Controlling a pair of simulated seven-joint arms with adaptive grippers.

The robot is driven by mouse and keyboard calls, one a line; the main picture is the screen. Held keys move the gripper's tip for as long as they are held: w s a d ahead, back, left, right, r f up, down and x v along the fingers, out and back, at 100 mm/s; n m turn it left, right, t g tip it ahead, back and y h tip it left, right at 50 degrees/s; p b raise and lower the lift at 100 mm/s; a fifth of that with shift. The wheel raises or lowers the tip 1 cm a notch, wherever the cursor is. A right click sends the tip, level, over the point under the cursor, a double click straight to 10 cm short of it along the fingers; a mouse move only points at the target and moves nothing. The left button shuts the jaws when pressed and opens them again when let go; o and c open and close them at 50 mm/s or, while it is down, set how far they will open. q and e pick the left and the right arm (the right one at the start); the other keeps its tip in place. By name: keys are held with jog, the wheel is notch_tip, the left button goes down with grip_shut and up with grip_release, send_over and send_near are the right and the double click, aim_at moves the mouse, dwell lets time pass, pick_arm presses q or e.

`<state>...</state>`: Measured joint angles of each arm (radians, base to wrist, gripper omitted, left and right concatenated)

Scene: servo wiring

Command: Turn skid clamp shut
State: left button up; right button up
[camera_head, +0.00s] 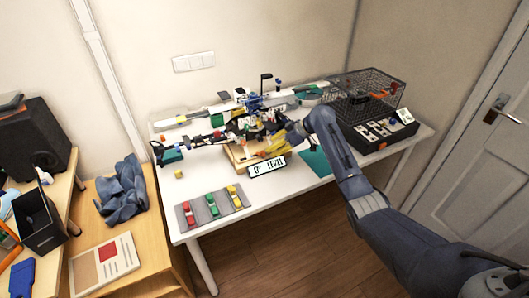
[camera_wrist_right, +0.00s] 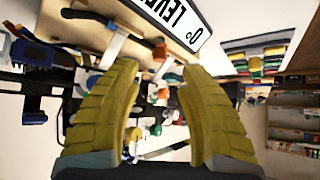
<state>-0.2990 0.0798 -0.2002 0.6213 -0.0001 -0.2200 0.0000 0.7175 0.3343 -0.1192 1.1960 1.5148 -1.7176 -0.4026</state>
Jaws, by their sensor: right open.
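My right gripper (camera_head: 277,148) is over the front of the wooden board at the table's middle. In the right wrist view its two yellow fingers (camera_wrist_right: 160,72) are spread apart, with nothing clearly held between them. A dark lever with an orange-red end (camera_wrist_right: 105,24), possibly the skid clamp, lies on the wooden board (camera_wrist_right: 75,32) beyond the fingertips. I cannot tell whether it is open or shut. The model helicopter (camera_head: 250,108) stands behind the board, partly hidden by my right gripper. My left gripper is not in view.
A "0° LEVEL" sign (camera_head: 267,166) stands before the board. A grey mat (camera_head: 193,213) with small coloured cars is at front left. A black wire basket (camera_head: 368,92) and a black box (camera_head: 367,138) are at right.

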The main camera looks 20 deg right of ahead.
aim_at(264, 152)
jog(key=shift+x, duration=2.75)
